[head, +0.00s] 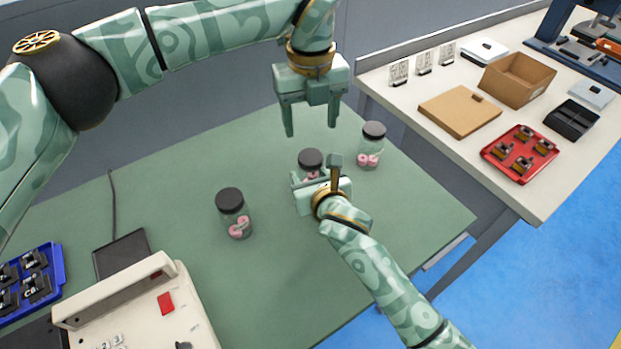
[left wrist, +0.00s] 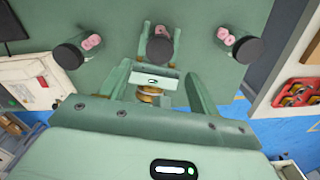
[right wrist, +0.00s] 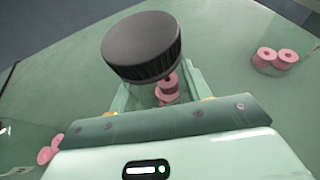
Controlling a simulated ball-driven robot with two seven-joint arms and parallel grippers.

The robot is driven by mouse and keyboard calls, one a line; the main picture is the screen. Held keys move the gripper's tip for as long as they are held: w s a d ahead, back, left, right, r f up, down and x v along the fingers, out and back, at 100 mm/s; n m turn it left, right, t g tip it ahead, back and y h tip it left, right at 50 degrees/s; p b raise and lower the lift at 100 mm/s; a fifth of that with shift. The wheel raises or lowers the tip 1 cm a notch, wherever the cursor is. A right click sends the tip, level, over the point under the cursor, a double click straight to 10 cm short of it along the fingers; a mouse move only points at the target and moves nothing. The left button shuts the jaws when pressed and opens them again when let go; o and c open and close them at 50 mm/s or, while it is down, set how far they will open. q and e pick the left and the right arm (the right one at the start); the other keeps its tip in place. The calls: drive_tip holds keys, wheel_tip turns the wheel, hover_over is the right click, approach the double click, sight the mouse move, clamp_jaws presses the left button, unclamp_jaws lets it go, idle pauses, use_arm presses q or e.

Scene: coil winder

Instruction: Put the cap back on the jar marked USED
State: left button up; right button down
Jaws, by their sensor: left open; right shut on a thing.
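Three clear jars with black caps and pink spools inside stand on the green table: a left jar (head: 240,226), a middle jar (head: 313,175) and a right jar (head: 369,157). My right gripper (head: 318,180) is shut on the middle jar; its black cap (right wrist: 141,46) sits at the jar's top, and I cannot tell whether it is tight. My left gripper (head: 311,130) is open and empty, pointing down above and behind the middle jar. The left wrist view also shows the middle jar's cap (left wrist: 159,50) beyond the open fingers. No USED marking is readable on any jar.
A cream machine (head: 130,310) and a blue tray (head: 30,283) are at the front left. A side bench at right holds a cardboard box (head: 517,80), a red tray (head: 520,152) and a black bin (head: 571,119). The green table is clear between the left and middle jars.

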sight(310, 156)
use_arm(q)
drive_tip(key=shift+m, duration=0.7)
drive_tip(key=shift+f, duration=4)
drive_tip(key=c, duration=1)
drive_tip(key=m, duration=0.4)
drive_tip(key=shift+m, duration=0.3)
drive_tip(key=o, duration=1.2)
drive_tip(key=shift+c, duration=0.2)
